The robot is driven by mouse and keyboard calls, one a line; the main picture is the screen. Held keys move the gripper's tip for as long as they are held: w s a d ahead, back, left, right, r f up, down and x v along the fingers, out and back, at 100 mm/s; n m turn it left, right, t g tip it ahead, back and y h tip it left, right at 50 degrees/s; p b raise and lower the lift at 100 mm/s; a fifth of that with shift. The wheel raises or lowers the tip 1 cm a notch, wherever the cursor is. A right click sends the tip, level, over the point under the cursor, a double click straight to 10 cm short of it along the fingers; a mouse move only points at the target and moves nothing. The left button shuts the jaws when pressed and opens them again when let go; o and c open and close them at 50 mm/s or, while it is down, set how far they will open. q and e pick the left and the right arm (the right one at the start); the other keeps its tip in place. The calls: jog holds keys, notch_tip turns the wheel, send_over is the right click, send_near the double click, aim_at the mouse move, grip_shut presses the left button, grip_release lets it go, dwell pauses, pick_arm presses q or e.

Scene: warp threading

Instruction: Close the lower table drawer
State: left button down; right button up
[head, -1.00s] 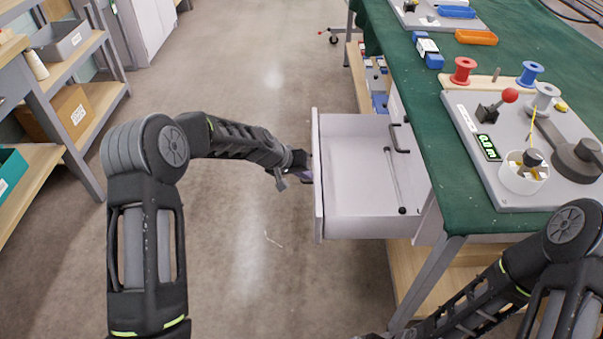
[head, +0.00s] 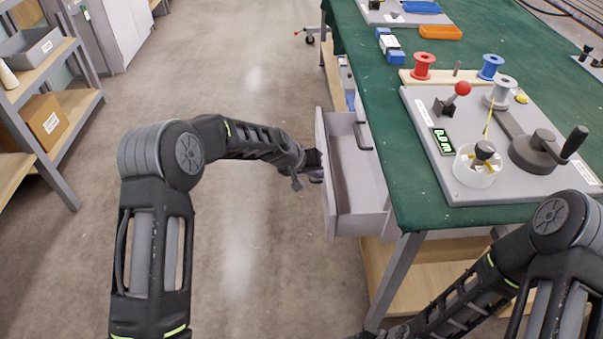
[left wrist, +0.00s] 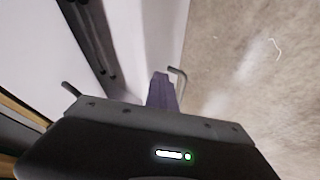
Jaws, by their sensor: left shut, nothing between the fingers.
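The lower table drawer (head: 358,225) is partly open and sticks out to the left from under the green-topped table. Its grey inside shows and looks empty where I can see it. My left gripper (head: 317,174) is shut and empty, at the outer side of the drawer's front panel (head: 327,185). It looks to be against the panel, but the exact contact is hard to tell. In the left wrist view the shut purple fingers (left wrist: 162,92) lie over the pale panel. My right arm runs to the bottom edge, where its gripper is mostly cut off.
The green table top (head: 440,215) holds a grey board (head: 470,192) with a crank, a red-knobbed lever and a cup, plus several spools. A table leg (head: 395,280) stands just in front of the drawer. Shelves (head: 75,110) stand at the left. The floor between is clear.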

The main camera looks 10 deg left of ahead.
pick_arm(q)
jog(key=w+d, duration=0.3)
jog(key=d, duration=1)
jog(key=shift+w+d+r+p, duration=0.15)
jog(key=shift+w+d+p, duration=0.05)
jog(key=shift+d+p, duration=0.25)
pick_arm(e)
jog(key=shift+r, duration=0.55)
pick_arm(q)
jog(key=shift+a, duration=0.1)
pick_arm(e)
jog(key=shift+a+f, duration=0.1)
